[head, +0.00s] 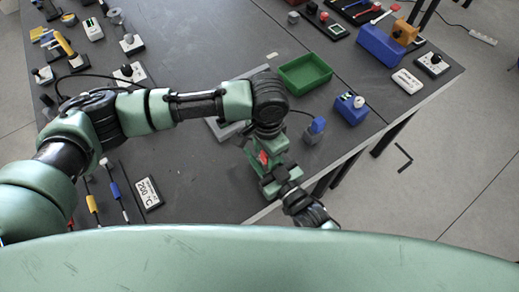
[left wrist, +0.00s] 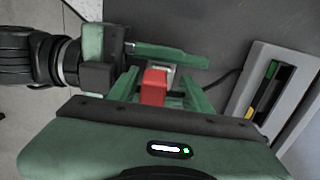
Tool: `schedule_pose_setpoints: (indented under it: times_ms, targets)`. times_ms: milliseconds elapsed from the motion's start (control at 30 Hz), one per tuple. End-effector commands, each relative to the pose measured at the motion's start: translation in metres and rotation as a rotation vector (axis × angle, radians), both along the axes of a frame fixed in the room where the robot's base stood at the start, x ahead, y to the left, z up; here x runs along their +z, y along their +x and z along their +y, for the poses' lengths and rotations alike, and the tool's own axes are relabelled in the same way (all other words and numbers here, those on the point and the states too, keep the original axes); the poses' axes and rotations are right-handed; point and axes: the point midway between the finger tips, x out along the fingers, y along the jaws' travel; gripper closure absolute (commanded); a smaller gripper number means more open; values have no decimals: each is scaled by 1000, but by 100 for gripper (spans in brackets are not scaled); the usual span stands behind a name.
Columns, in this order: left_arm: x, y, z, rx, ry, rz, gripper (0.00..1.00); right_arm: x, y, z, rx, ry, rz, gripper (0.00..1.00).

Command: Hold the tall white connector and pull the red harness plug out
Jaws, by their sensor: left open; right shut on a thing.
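The red harness plug (left wrist: 155,86) shows in the left wrist view between the two green fingers of my left gripper (left wrist: 160,84). A small pale part of the white connector (left wrist: 171,73) shows just behind the plug; the rest is hidden. In the head view the red plug (head: 263,157) is a small patch below my left gripper (head: 267,150), which is open around it. I cannot tell whether a finger touches it. My right gripper (head: 273,172) comes from the lower right and is shut on the white connector; its green finger (left wrist: 168,55) passes behind the plug.
A grey frame (left wrist: 269,90) with a dark inside lies right of the plug, and a dark cable runs toward it. The table's front edge is close to my right gripper.

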Motion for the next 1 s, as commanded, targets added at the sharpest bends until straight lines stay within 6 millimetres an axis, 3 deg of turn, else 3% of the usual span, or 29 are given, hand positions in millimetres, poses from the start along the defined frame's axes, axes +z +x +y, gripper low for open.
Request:
schedule_pose_setpoints:
  times_ms: [1000]
  targets:
    - [0,-5,-4,-1,-1,-1,51,0,0,0,0,-1,1,100]
